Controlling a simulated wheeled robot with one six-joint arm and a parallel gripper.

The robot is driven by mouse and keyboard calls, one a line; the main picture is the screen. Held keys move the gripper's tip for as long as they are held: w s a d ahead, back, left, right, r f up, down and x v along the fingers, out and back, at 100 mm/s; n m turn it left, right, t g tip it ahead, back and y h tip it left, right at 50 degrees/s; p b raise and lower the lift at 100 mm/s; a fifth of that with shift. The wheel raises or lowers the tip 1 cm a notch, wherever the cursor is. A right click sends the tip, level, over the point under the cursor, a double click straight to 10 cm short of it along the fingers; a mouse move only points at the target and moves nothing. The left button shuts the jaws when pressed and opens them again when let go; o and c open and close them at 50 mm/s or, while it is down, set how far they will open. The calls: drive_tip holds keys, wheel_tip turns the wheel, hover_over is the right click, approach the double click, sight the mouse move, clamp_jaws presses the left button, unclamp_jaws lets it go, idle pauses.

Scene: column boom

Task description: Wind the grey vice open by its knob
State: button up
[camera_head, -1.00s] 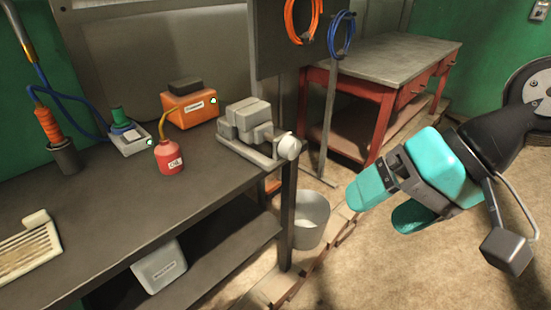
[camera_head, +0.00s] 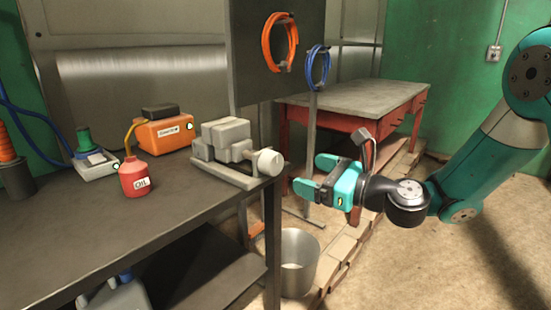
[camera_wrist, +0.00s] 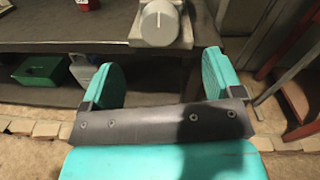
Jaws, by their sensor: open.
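The grey vice (camera_head: 226,146) sits on the right end of the dark workbench (camera_head: 110,235). Its round pale knob (camera_head: 268,162) faces right, towards my gripper, at the bench's edge. My gripper (camera_head: 308,174) is open and empty, a short way right of the knob and apart from it. In the wrist view, the knob (camera_wrist: 158,22) is at the top centre, beyond the gap between my two teal fingers (camera_wrist: 160,75). A pale mark runs down the knob's face. The vice's jaws are partly hidden from the wrist camera.
A red oil can (camera_head: 135,176) and an orange box (camera_head: 163,133) stand left of the vice. A bucket (camera_head: 298,262) is on the floor below. A red table (camera_head: 350,105) and hanging hoses (camera_head: 281,42) are behind. Open floor lies right of the bench.

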sight(277, 163)
drive_tip(key=p+x, duration=0.1)
drive_tip(key=x, duration=0.9)
drive_tip(key=shift+c, duration=0.5)
drive_tip(key=c, duration=0.8)
drive_tip(key=shift+c, duration=0.2)
drive_tip(key=shift+n, duration=0.3)
